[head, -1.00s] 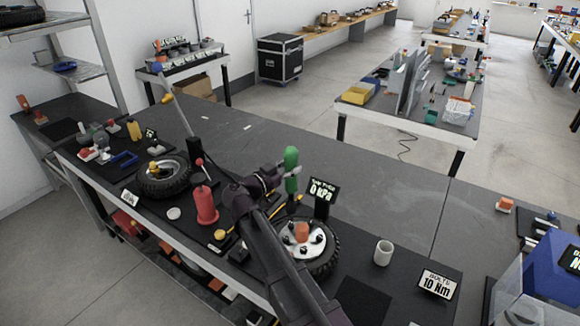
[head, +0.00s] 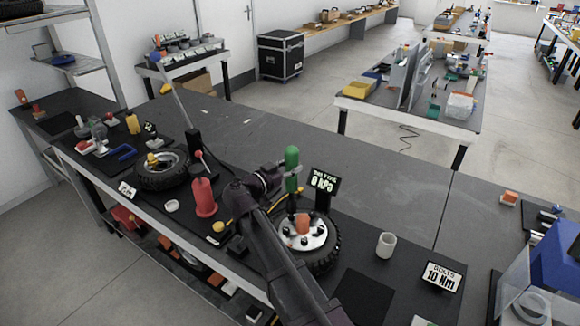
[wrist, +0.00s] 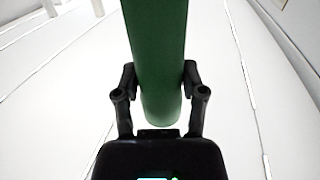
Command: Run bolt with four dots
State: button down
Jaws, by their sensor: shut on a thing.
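My gripper (head: 290,181) is shut on a green-handled tool (head: 292,158), which stands about upright. In the wrist view the green handle (wrist: 158,60) is between the two black fingers (wrist: 158,95). A dark shaft runs down from it toward the near wheel (head: 328,257), at the far left part of its pale hub (head: 300,243). An orange-red piece (head: 303,222) sits on the hub among several dark bolts. I cannot tell whether the tool's tip touches a bolt. Dots on the bolts are too small to read, and my arm hides part of the wheel.
A gauge sign (head: 322,183) reading 0 kPa stands behind the wheel. A white cup (head: 386,245) and a "BOLTS 10 Nm" sign (head: 441,277) stand right. The bench behind is mostly clear.

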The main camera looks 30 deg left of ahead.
jog(key=shift+f+b, duration=0.6)
jog(key=shift+f, duration=0.25)
jog(key=shift+s+f, duration=0.1)
jog(key=shift+f, duration=0.15)
dwell(1.2)
jog(key=shift+r, duration=0.15)
